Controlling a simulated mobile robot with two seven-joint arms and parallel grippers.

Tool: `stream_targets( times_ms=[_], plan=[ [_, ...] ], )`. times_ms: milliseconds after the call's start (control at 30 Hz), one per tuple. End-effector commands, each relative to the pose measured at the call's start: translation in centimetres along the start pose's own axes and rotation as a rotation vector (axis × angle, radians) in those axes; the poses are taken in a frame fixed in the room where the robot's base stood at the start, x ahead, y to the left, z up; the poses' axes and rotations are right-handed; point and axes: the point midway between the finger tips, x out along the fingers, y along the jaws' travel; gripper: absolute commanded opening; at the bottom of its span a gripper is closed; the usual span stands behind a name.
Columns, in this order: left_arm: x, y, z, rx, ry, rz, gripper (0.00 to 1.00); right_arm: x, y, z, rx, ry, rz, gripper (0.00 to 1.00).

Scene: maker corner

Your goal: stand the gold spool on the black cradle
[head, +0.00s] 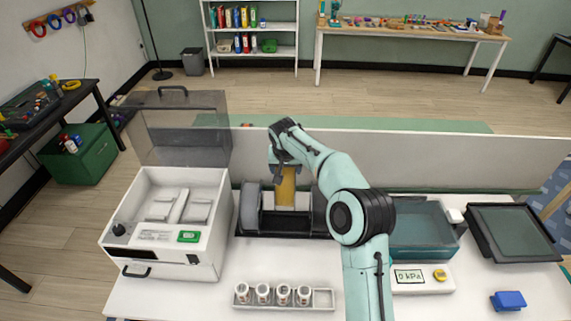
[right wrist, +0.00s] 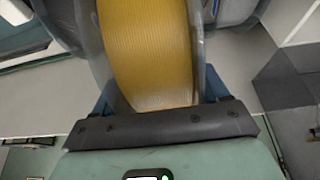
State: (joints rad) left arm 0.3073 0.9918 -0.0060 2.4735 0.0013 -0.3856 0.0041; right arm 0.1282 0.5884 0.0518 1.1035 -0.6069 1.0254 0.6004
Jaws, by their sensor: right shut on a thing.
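The gold spool (head: 286,188) is upright in my right gripper (head: 285,172), at the black cradle (head: 302,222). Its lower part is inside or just behind the cradle's front; I cannot tell whether it rests there. A grey spool (head: 250,206) stands at the left end of the cradle. In the right wrist view the gold winding (right wrist: 150,50) fills the middle, between clear flanges, with the gripper (right wrist: 160,110) shut on it. My left gripper is not in view.
A white machine (head: 160,215) with a raised clear lid stands left. A rack of small jars (head: 283,296) is in front. A teal bin (head: 424,232), a gauge box (head: 420,279), a dark tray (head: 512,232) and a blue block (head: 508,300) are right. A low panel (head: 420,160) runs behind.

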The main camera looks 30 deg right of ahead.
Motion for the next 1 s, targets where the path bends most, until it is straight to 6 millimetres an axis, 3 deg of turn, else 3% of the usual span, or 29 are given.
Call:
stream_targets(
  times_ms=[733,1000],
  plan=[
    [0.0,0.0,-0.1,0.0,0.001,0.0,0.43,5.7,-0.1,2.3,-0.001,0.005,-0.003,0.0],
    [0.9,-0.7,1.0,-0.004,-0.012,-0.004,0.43,8.1,0.0,3.4,-0.001,0.003,-0.001,0.0]
  ],
)
